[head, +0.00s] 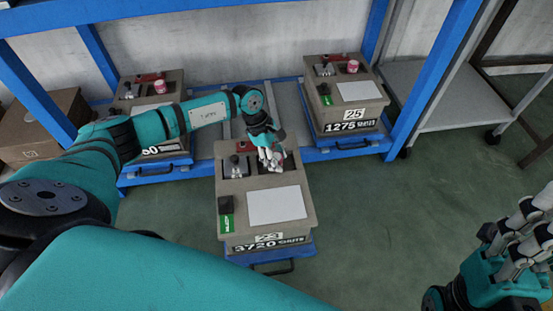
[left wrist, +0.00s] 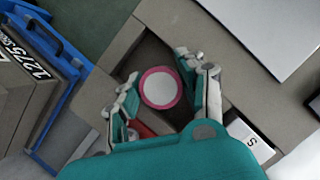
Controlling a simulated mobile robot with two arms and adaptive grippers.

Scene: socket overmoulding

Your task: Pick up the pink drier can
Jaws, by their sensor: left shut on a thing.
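The pink drier can (left wrist: 160,88) has a white round top with a pink rim. In the left wrist view it sits between the two fingers of my left gripper (left wrist: 158,66), over a dark square recess in a beige case. My left gripper (head: 271,160) is shut on the can at the top of the middle case (head: 230,191). In the head view the gripper mostly hides this can. My right gripper (head: 522,235) is at the lower right, away from the cases; its fingertips run to the picture edge, so its opening is unclear.
Similar cases stand at the left and at the right (head: 385,98), each with a pink can, the left one (head: 160,87) and the right one (head: 352,66). Blue rack posts (head: 437,75) flank them. A cardboard box (head: 40,125) stands far left. The green floor right of the middle case is clear.

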